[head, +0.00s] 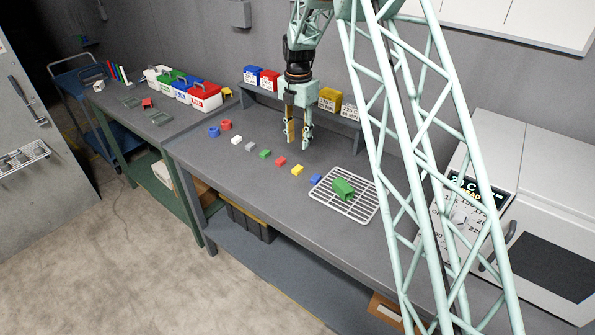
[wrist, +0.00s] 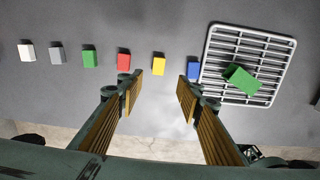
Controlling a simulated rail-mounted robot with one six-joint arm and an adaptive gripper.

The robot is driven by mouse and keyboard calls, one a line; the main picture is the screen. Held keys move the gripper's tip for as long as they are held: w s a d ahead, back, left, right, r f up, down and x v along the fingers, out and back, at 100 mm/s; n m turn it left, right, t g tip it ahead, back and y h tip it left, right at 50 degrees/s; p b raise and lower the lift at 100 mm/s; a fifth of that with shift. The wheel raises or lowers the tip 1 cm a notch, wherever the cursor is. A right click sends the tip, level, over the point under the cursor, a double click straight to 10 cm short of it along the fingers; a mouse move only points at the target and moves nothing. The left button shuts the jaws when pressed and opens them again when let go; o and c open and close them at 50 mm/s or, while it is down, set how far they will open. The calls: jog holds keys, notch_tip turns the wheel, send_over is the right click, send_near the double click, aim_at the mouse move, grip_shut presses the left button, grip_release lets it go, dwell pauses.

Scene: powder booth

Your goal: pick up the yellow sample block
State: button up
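The yellow sample block (head: 297,170) lies on the grey table in a row of small blocks, between a red block (head: 280,161) and a blue block (head: 315,179). In the wrist view the yellow block (wrist: 158,58) shows between and beyond my fingertips, nearer the left one. My gripper (head: 298,146) hangs above the table behind the row in the head view. It is open and empty, with its wood-coloured pads well apart in the wrist view (wrist: 160,92). Nothing hides the yellow block.
A white wire rack (head: 367,210) with a green block (head: 343,188) on it stands right of the row. Green, grey and white blocks continue the row leftward. A shelf (head: 262,94) with coloured boxes stands behind. A white oven-like machine (head: 545,215) is at the right.

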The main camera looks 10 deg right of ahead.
send_over(297, 168)
jog(key=f, duration=0.7)
jog(key=shift+s+d+f, duration=0.1)
jog(key=shift+s+d, duration=0.05)
jog(key=shift+d, duration=0.05)
jog(key=shift+f, duration=0.65)
jog(key=shift+w+a+f, duration=0.1)
jog(key=shift+f, duration=1.2)
jog(key=shift+w+f, duration=0.1)
jog(key=shift+f, duration=1.2)
jog(key=c, duration=0.9)
